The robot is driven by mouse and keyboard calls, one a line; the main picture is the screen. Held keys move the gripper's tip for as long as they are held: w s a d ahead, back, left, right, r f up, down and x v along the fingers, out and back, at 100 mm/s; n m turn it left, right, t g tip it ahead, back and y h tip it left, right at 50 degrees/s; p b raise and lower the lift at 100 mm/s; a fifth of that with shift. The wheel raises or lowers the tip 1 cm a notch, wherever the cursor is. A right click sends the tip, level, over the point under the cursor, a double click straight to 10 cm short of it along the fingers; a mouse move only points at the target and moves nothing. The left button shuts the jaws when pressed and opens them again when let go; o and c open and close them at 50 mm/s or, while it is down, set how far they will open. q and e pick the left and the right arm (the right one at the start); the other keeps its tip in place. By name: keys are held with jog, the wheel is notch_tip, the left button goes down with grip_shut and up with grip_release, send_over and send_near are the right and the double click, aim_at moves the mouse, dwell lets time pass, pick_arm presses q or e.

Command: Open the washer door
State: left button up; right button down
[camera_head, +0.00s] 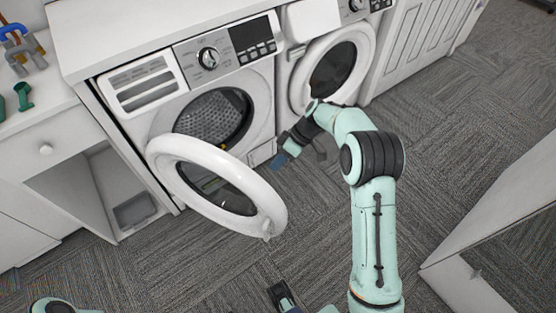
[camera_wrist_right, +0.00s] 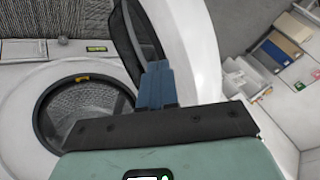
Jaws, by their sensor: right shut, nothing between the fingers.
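The left washer (camera_head: 258,85) has its round door (camera_head: 225,163) swung wide open, hinged at the left and standing out toward me. The drum opening shows behind it. My right gripper (camera_head: 279,160) is shut and empty, just right of the open door, near the washer's lower front. In the right wrist view, its blue fingers (camera_wrist_right: 156,85) are together in front of the door's dark glass and white ring (camera_wrist_right: 188,35), with the drum (camera_wrist_right: 85,112) at left. I cannot tell whether they touch the door. A dark part of mine, possibly the left gripper (camera_head: 282,296), shows at the bottom edge.
A second machine (camera_head: 288,72) with its round door shut stands to the right. A white cabinet (camera_head: 45,165) with an open lower compartment is at the left, near the open door. Another pale cabinet (camera_head: 500,240) is at right. Carpet between is clear.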

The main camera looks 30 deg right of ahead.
aim_at(263, 181)
jog(key=a+f, duration=0.1)
jog(key=a, duration=0.1)
jog(key=a+f, duration=0.2)
jog(key=s+a+f, duration=0.1)
jog(key=a, duration=0.1)
jog(key=shift+a+f, duration=0.2)
jog(key=shift+s+a, duration=0.25)
jog(key=shift+a, duration=0.05)
